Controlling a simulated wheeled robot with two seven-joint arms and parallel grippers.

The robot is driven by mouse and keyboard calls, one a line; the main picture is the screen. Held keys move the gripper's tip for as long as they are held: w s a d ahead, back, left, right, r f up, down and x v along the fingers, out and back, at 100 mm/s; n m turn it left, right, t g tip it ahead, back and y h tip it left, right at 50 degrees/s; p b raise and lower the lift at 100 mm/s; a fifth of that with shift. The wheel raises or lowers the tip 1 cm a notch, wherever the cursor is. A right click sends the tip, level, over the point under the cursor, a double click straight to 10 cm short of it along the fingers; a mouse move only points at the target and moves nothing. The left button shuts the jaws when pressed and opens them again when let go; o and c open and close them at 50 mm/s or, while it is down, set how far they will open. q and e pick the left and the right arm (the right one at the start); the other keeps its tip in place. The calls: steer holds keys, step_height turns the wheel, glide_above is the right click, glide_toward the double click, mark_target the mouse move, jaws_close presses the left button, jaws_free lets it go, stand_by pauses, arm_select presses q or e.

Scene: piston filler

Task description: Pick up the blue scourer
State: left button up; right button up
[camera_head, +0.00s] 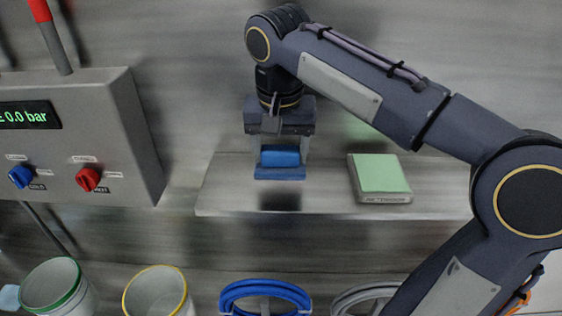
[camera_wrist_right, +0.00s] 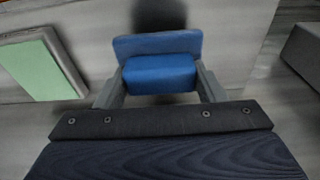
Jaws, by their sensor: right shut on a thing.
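The blue scourer (camera_head: 280,172) has a block-like upper part and a wider flat base. My right gripper (camera_head: 281,150) points down over the metal shelf and is shut on the scourer's upper part, with a finger on each side. In the right wrist view the blue scourer (camera_wrist_right: 158,70) sits between the two fingers (camera_wrist_right: 160,85). A dark shadow lies below it on the shelf, and the scourer looks raised above the surface. My left gripper is not in view.
A pale green pad on a grey block (camera_head: 380,178) lies on the shelf (camera_head: 320,200) to the right. A grey control box (camera_head: 80,140) with blue and red knobs stands at left. Two pots (camera_head: 60,287) and a coiled blue hose (camera_head: 265,290) are below the shelf.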

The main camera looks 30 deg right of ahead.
steer(key=s+a+r, duration=0.7)
steer(key=s+r, duration=0.1)
steer(key=s, duration=0.2)
steer(key=shift+s+r+p, duration=0.2)
steer(key=shift+s+p, duration=0.15)
